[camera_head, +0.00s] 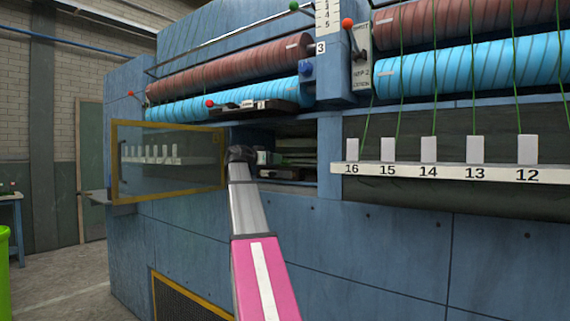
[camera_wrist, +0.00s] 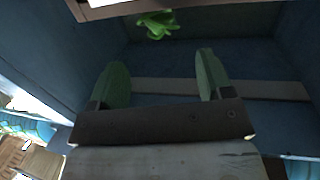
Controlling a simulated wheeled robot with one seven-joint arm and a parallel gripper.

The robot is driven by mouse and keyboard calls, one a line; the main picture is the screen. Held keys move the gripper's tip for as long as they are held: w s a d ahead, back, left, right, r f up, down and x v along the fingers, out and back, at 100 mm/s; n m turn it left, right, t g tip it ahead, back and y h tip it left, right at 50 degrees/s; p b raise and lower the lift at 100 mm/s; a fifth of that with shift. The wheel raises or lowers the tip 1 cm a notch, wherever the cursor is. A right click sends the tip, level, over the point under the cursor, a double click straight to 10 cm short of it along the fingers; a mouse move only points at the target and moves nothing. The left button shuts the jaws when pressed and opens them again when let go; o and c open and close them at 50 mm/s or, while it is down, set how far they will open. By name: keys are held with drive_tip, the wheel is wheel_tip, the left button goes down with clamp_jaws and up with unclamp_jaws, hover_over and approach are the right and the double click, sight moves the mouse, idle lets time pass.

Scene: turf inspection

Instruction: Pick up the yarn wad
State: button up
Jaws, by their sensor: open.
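A bright green crumpled wad, which looks like the yarn wad (camera_wrist: 157,23), shows at the top of the wrist view. It lies in the dark recess, past my fingertips and a little left of the middle between them. My gripper (camera_wrist: 161,62) is open, with two green fingers spread and nothing between them. A clear gap separates the fingers from the wad. In the head view my arm reaches into the opening of the blue machine (camera_head: 400,235); the fingers and the wad cannot be made out there.
A yellow-framed clear door (camera_head: 168,195) stands open to the left of my arm. A white numbered rail (camera_head: 455,174) with several white tabs is on the right. Dark blue walls enclose my gripper, and a pale-edged board (camera_wrist: 120,8) is at the wrist view's top.

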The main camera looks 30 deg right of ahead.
sight(285, 163)
drive_tip(key=x, duration=0.8)
drive_tip(key=shift+w+d+r, duration=0.1)
drive_tip(key=shift+w+d, duration=0.05)
drive_tip(key=c, duration=1)
